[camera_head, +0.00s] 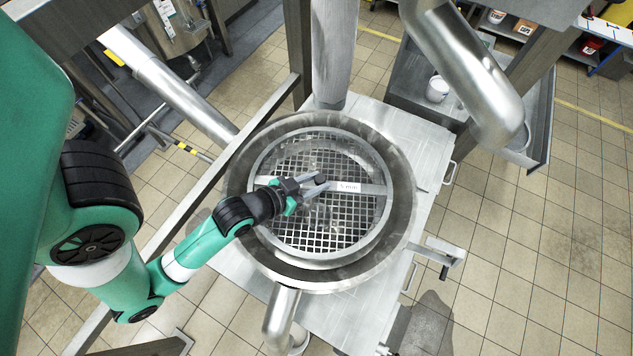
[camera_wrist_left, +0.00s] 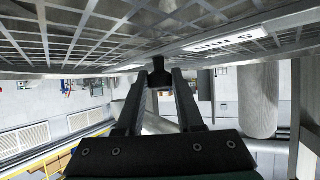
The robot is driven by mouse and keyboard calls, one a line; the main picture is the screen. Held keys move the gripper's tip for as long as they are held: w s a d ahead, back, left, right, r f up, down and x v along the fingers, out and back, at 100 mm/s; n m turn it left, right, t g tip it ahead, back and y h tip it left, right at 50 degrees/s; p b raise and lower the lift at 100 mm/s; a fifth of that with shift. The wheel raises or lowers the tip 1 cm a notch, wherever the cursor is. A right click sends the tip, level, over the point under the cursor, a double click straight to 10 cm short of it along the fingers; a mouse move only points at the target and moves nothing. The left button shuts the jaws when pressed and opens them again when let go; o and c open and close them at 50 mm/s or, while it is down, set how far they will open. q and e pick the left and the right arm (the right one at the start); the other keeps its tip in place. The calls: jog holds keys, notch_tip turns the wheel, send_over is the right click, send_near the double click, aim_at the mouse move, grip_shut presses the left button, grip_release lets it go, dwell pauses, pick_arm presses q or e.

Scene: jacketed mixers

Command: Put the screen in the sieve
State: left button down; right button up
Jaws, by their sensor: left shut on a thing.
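The screen (camera_head: 345,222) is a round metal mesh with a flat rim and a crossbar bearing a white label. My left gripper (camera_head: 318,184) is shut on the small dark knob at the middle of the crossbar. The left wrist view also shows the left gripper (camera_wrist_left: 158,78) with its fingers closed on the knob, close to the screen mesh (camera_wrist_left: 85,30). The sieve (camera_head: 404,205) is a wide round metal vessel whose rim surrounds the screen in the head view. I cannot tell whether the screen rests in it or hangs above it. My right gripper is out of view.
The sieve stands on a pale metal platform (camera_head: 425,135). A vertical pipe (camera_head: 333,50) rises behind it and a thick bent pipe (camera_head: 465,75) hangs at the upper right. A frame rail (camera_head: 195,195) runs along its left. Tiled floor lies open at the right.

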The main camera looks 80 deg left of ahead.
pick_arm(q)
jog(key=shift+f, duration=1.4)
jog(key=shift+f, duration=0.1)
jog(key=shift+f+b, duration=0.5)
jog(key=c, duration=0.5)
grip_release()
jog(key=shift+c, duration=0.2)
